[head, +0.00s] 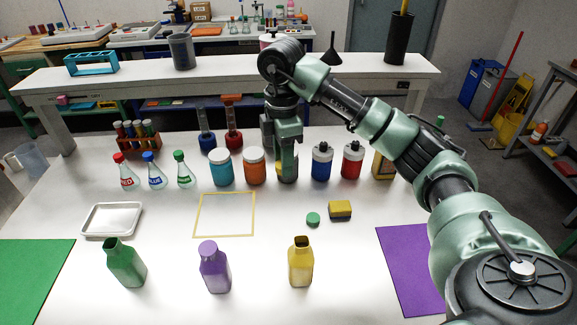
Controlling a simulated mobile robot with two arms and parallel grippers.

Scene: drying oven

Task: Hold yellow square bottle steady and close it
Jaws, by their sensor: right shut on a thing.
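The yellow square bottle (301,265) stands upright on the white table at the front, right of centre, with a dark open mouth. My right gripper (287,165) is over the back part of the table, pointing down, behind the bottle and apart from it. It is shut on a yellow thing; its shape is mostly hidden, so I cannot tell what it is. A green cap (313,219) lies on the table behind the bottle. My left gripper is not in view.
A purple bottle (214,268) and a green bottle (125,264) stand left of the yellow one. An orange jar (255,168) and a blue bottle (321,165) flank my right gripper. A sponge (340,210) lies by the cap. The yellow frame outline (224,236) is empty.

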